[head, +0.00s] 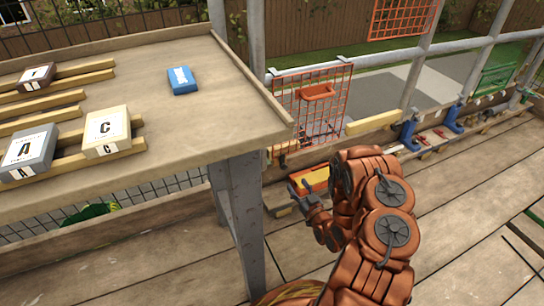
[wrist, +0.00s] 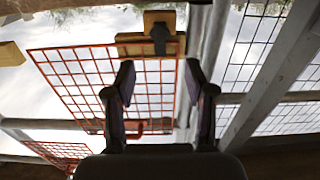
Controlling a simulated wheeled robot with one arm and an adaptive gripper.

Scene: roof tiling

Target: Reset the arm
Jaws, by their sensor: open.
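My gripper (head: 318,217) is at the end of my orange arm, to the right of the wooden table (head: 215,118) and below its top in the head view. In the wrist view my gripper (wrist: 157,85) has its two dark fingers spread apart with nothing between them. Behind the fingers the wrist view shows an orange wire grid (wrist: 80,75), sky and metal posts. My folded arm hides part of the deck in the head view.
The table holds a grey block marked A (head: 28,152), a cream block marked C (head: 106,132), a brown block (head: 36,77) and a blue block (head: 182,80). An orange grid (head: 335,110) hangs on the railing. Wooden deck (head: 465,215) lies open at right.

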